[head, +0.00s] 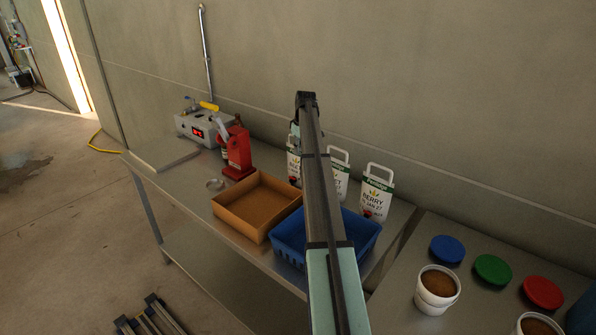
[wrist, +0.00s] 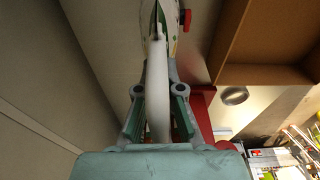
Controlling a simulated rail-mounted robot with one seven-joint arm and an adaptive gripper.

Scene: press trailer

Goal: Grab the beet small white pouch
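Three white pouches with loop handles and green bands stand in a row on the bench by the wall. The right pouch (head: 375,195) reads BERRY. The middle pouch (head: 341,181) is partly behind my arm, its label seeming to end in "ET". The left pouch (head: 293,167) is mostly hidden by my arm, its label not fully readable. In the wrist view, my gripper (wrist: 158,95) is open, with its fingers on either side of a white pouch's handle (wrist: 158,70) and gaps visible. Which pouch this is, I cannot tell for certain; the head view hides the fingers.
A red device (head: 237,152) and a grey machine (head: 203,126) stand left of the pouches. A cardboard tray (head: 228,215) and a blue crate (head: 288,254) lie in front. Lids, including a green one (head: 492,269), and brown-filled tubs (head: 437,289) stand on the right bench.

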